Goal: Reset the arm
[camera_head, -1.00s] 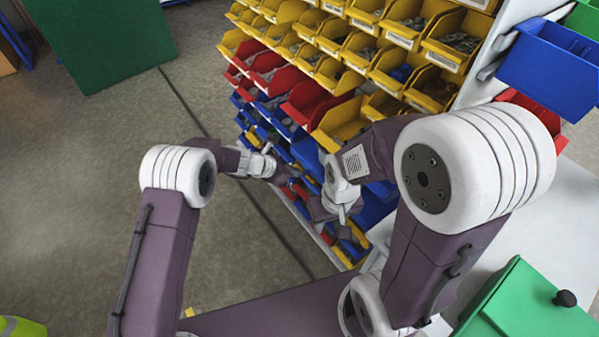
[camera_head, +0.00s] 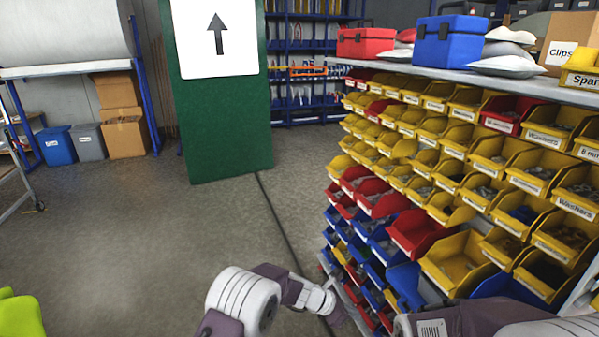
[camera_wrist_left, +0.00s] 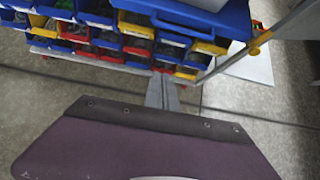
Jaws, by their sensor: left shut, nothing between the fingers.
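My left arm comes in at the bottom of the head view, with its white joint and purple links. My left gripper (camera_head: 338,316) is small there, low beside the blue bins of the rack. In the left wrist view my left gripper (camera_wrist_left: 162,93) shows its two grey fingers together, shut and empty, over the floor in front of the bins. Only part of my right arm shows at the bottom right of the head view; its gripper is out of frame.
A rack of yellow bins (camera_head: 485,160), red bins (camera_head: 415,232) and blue bins (camera_head: 375,240) fills the right side, close to my arms. A green board (camera_head: 225,130) with an arrow sign (camera_head: 217,38) stands ahead.

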